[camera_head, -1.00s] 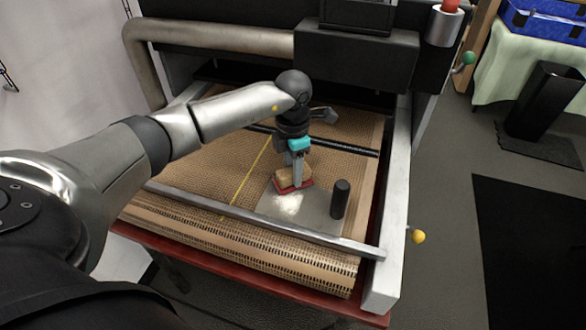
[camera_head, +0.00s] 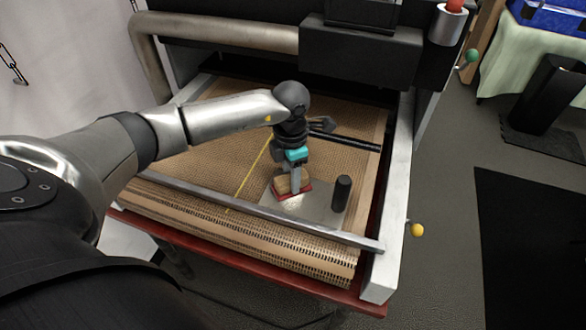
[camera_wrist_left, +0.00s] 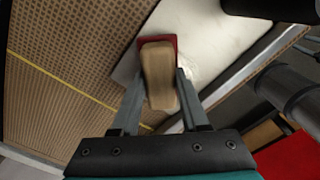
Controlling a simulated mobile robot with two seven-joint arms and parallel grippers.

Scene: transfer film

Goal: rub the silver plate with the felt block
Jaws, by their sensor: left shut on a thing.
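The silver plate (camera_head: 318,208) lies flat on the brown mesh belt, near its front right; it also shows in the left wrist view (camera_wrist_left: 203,32). The felt block (camera_head: 291,184) has a tan wooden back and a red felt underside. In the left wrist view the felt block (camera_wrist_left: 158,75) stands between the two fingers. My left gripper (camera_head: 294,180) points down and is shut on the felt block, which rests on the plate's back left part. A bright patch shows on the plate just in front of the block. My right gripper is not seen.
A black cylinder (camera_head: 341,193) stands upright at the plate's right side, close to the block. A metal rail (camera_head: 260,219) crosses in front of the plate, and another side rail (camera_head: 394,190) runs along the right. The mesh belt (camera_head: 215,150) to the left is clear.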

